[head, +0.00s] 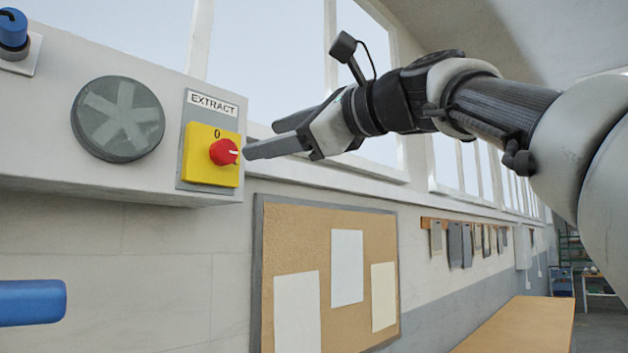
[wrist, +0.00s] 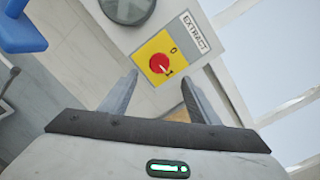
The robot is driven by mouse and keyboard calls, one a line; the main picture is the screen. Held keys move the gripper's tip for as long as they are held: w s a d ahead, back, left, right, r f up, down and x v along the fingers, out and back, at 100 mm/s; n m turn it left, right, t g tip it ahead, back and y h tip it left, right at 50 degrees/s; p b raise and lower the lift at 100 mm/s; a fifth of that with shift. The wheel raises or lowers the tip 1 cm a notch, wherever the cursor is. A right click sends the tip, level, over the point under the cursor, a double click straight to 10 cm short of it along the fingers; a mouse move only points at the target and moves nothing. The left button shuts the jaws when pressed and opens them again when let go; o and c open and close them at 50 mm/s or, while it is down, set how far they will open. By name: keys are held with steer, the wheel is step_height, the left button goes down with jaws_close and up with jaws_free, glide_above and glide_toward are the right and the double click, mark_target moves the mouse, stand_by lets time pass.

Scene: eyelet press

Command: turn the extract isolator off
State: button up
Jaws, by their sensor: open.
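The extract isolator has a yellow plate (head: 197,172) and a round red knob (head: 223,152) under an EXTRACT label (head: 213,104). A 0 is above the knob. The knob's white mark points right, away from the 0. In the wrist view the red knob (wrist: 159,64) lies just beyond and between the fingertips, and its white mark points at the 1. My gripper (head: 262,140) is open and empty, just right of the knob in the head view. In the wrist view my gripper (wrist: 160,80) has its fingers apart, with no visible contact with the knob.
A round grey vent (head: 118,119) is left of the isolator on the same pale box. A blue-knobbed fitting (head: 13,35) is at upper left. A blue bar (head: 32,302) juts in at lower left. A cork board (head: 330,225) hangs below; a wooden bench (head: 525,325) stands lower right.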

mark_target(228, 151)
steer(key=p+x, duration=0.3)
steer(key=x, duration=0.8)
steer(key=c, duration=1.1)
steer(key=shift+o, duration=0.2)
